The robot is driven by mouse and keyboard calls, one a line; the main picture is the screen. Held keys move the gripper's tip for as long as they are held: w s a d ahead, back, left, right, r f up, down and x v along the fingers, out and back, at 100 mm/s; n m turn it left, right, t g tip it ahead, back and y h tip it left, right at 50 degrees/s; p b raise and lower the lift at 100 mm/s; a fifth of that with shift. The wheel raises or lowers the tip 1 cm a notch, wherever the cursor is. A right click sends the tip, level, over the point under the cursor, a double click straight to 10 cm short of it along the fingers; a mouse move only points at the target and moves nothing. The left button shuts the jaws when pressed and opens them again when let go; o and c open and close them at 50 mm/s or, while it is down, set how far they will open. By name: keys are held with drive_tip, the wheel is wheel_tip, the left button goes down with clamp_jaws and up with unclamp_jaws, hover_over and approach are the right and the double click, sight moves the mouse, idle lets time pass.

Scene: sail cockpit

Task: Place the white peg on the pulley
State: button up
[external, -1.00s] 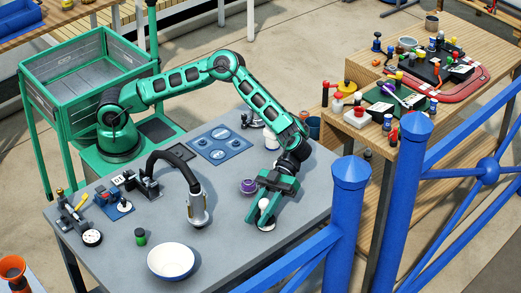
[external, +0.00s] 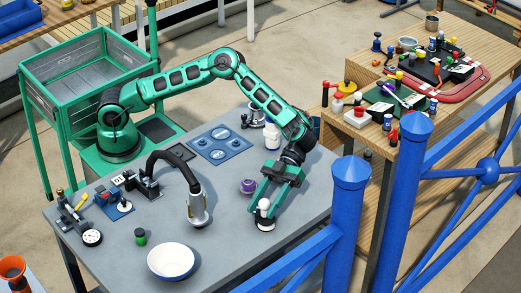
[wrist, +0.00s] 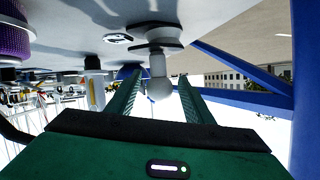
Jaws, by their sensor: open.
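The white peg (external: 264,206) has a round ball head and stands upright on a dark-and-white round base on the grey table. In the wrist view, where the table is at the top, the peg (wrist: 157,67) shows in the gap between my fingers. My gripper (external: 265,198) is open at the peg's head, with a finger on either side in the picture; contact cannot be told. A purple round piece (external: 248,186) stands left of the gripper and shows at the wrist view's upper left (wrist: 12,38). It may be the pulley, but I cannot tell.
A black curved arm with a silver end (external: 197,208) stands to the left. A white bowl (external: 172,261) and a small green-capped jar (external: 140,237) are at the front. A white bottle (external: 272,135) is behind my gripper. A blue railing (external: 349,215) borders the table's right side.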

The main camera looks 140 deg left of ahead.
drive_tip(key=shift+v, duration=1)
wheel_tip(320, 180, up, 7)
drive_tip(key=shift+w+d+f, duration=0.1)
drive_tip(key=shift+d, duration=0.1)
drive_tip(key=s+d+r+n+g+y, duration=0.1)
drive_tip(key=s+d+n+g+y, duration=0.3)
drive_tip(key=d, duration=0.8)
drive_tip(key=s+d+r+m+t+y, duration=0.1)
drive_tip(key=s+d, duration=0.4)
drive_tip(key=d, duration=0.6)
drive_tip(key=s+d+n+g+y, duration=0.1)
drive_tip(key=s+d+y, duration=0.15)
drive_tip(key=s, duration=0.55)
drive_tip(key=s+d+n+y, duration=0.1)
drive_tip(key=s+d, duration=0.3)
drive_tip(key=s, duration=0.5)
drive_tip(key=s+a+f+n+y, duration=0.1)
drive_tip(key=s+a+n, duration=0.1)
drive_tip(key=s, duration=0.7)
drive_tip(key=s+a+f+n+y, duration=0.2)
drive_tip(key=s+a, duration=0.1)
drive_tip(key=s, duration=0.7)
drive_tip(key=s+a+f+n+y, duration=0.1)
drive_tip(key=s+a+f+n, duration=0.1)
drive_tip(key=s, duration=0.7)
drive_tip(key=shift+a+y, duration=0.35)
